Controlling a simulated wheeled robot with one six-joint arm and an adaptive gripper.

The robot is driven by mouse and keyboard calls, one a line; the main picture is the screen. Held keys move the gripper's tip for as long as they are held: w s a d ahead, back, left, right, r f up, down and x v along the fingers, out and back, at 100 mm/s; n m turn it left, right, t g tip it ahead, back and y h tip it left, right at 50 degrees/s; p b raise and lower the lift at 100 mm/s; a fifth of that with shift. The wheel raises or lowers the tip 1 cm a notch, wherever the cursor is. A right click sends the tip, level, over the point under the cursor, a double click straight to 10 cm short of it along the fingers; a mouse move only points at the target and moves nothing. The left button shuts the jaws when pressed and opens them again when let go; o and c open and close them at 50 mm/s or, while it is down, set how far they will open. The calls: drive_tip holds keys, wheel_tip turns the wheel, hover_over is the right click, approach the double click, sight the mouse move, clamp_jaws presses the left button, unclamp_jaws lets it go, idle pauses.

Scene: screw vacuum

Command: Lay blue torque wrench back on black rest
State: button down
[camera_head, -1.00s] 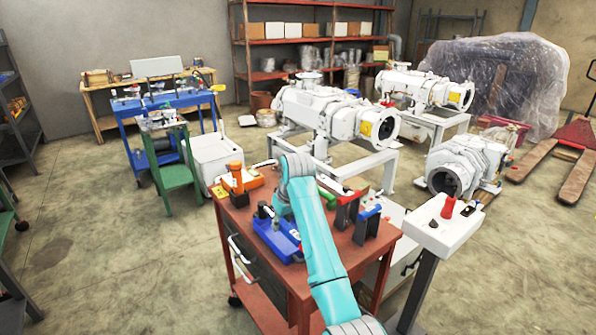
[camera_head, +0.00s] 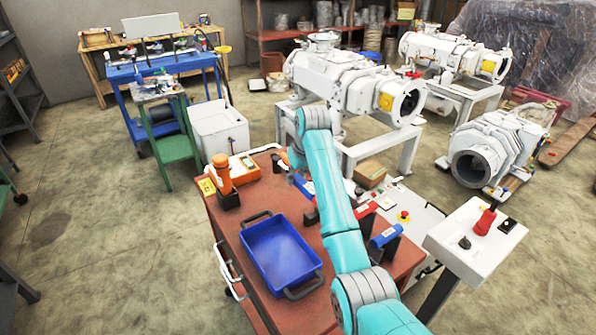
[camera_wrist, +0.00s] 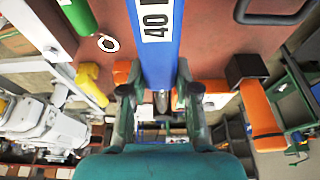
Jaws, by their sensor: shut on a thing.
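The blue torque wrench (camera_wrist: 161,45), with a white label reading 40, is between the fingers of my gripper (camera_wrist: 160,102) in the wrist view. My gripper is shut on it. In the head view my arm hides most of the gripper, and a small blue part of the wrench (camera_head: 303,186) shows beside it. A black rest (camera_head: 386,251) with a blue piece on top stands on the right of the red-brown bench top. I cannot tell whether the held wrench touches anything.
An empty blue tray (camera_head: 279,253) lies on the bench's front left. An orange tool (camera_head: 222,172) stands on a black block behind it. A green tool (camera_wrist: 78,15) lies beside the wrench in the wrist view. A white control box (camera_head: 475,240) stands right of the bench.

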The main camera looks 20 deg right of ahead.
drive_tip(key=shift+f, duration=0.1)
idle(0.3)
drive_tip(key=shift+f, duration=3.2)
idle(0.3)
unclamp_jaws()
drive_tip(key=shift+s, duration=0.1)
drive_tip(key=shift+r, duration=1.05)
idle(1.0)
drive_tip(key=shift+r, duration=3.4)
